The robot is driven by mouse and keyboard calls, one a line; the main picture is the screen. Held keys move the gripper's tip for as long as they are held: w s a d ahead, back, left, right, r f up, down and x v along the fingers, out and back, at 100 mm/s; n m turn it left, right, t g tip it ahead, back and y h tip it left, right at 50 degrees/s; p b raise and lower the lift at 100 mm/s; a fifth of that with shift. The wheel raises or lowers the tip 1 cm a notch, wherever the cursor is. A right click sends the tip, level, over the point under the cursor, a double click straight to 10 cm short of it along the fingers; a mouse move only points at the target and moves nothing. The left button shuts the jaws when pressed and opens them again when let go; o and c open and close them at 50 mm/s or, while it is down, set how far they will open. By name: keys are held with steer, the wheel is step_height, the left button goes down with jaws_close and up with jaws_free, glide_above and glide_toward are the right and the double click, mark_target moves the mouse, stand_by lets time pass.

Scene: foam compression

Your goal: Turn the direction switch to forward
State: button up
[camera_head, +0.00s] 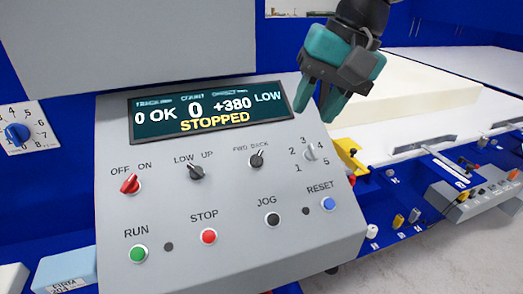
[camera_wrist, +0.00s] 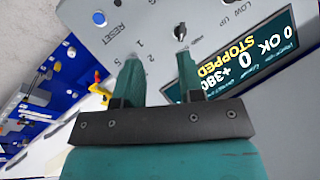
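The direction switch (camera_head: 257,160), labelled FWD BACK, is a small dark knob on the sloped grey control panel (camera_head: 185,265). Its pointer looks tilted up and slightly right, toward the BACK side. My gripper (camera_head: 316,106) is open and empty, with teal fingers pointing down above the panel's upper right corner, up and right of the switch in the head view. The fingers (camera_wrist: 158,58) are apart, and nothing is between them.
The display (camera_head: 210,108) reads STOPPED. A LOW UP switch (camera_head: 196,172) is left of the direction switch, and a numbered dial (camera_head: 310,152) is right. Below are RUN (camera_head: 139,253), STOP (camera_head: 208,236), JOG (camera_head: 272,219) and RESET (camera_head: 328,203) buttons. A yellow part (camera_head: 350,155) stands beyond the panel's right edge.

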steer(key=w+a+r+m, duration=0.2)
steer(key=w+a+m, duration=0.1)
steer(key=w, duration=0.2)
steer(key=p, duration=0.2)
glide_toward(259, 156)
steer(key=shift+t, duration=0.3)
steer(key=x, duration=0.9)
steer(key=shift+s+a+f, duration=0.1)
steer(key=shift+s+f, duration=0.1)
steer(key=shift+f, duration=0.1)
steer(key=shift+b, duration=0.3)
steer(key=shift+c, duration=0.3)
steer(key=c, duration=0.5)
